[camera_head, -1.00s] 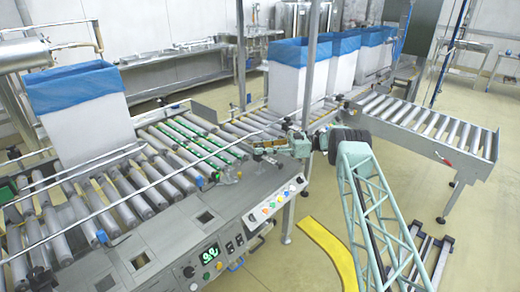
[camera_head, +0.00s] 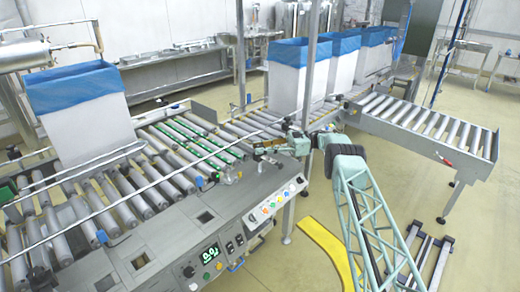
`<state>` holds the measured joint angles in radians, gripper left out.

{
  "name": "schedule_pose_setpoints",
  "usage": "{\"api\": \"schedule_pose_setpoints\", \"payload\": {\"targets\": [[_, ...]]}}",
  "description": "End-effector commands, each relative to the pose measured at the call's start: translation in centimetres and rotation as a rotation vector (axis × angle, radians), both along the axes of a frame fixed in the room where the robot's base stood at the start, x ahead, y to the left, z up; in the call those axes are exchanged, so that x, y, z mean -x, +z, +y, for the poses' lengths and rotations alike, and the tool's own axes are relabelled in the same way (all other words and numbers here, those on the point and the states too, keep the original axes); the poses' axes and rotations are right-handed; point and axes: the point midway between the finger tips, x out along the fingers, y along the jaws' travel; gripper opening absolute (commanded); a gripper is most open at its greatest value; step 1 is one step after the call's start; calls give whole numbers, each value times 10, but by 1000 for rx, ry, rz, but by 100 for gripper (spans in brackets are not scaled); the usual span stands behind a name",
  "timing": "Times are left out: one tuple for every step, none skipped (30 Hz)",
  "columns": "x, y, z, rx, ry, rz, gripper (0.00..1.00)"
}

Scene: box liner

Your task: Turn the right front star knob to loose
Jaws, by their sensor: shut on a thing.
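My gripper (camera_head: 257,158) is at the right front part of the roller conveyor (camera_head: 150,215), just behind the button panel. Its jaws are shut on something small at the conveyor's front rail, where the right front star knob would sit. The fingers hide the knob, so its turn position cannot be read.
A white box with a blue liner (camera_head: 85,115) stands at the left on the conveyor. Several more lined boxes (camera_head: 300,80) stand at the back. A thin post (camera_head: 307,90) rises close to my gripper. A side roller conveyor (camera_head: 430,120) runs at the right.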

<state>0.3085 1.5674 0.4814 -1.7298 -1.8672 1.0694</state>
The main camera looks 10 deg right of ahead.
Motion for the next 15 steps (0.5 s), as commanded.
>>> {"api": "schedule_pose_setpoints", "payload": {"targets": [[0,0,1,0,1,0,14],[0,0,1,0,1,0,14],[0,0,1,0,1,0,14],[0,0,1,0,1,0,14],[0,0,1,0,1,0,27],[0,0,1,0,1,0,31],[0,0,1,0,1,0,33],[0,0,1,0,1,0,36],[0,0,1,0,1,0,39],[0,0,1,0,1,0,39],[0,0,1,0,0,0,39],[0,0,0,0,0,0,39],[0,0,0,0,0,0,39],[0,0,0,0,0,0,39],[0,0,0,0,0,0,39]]}}
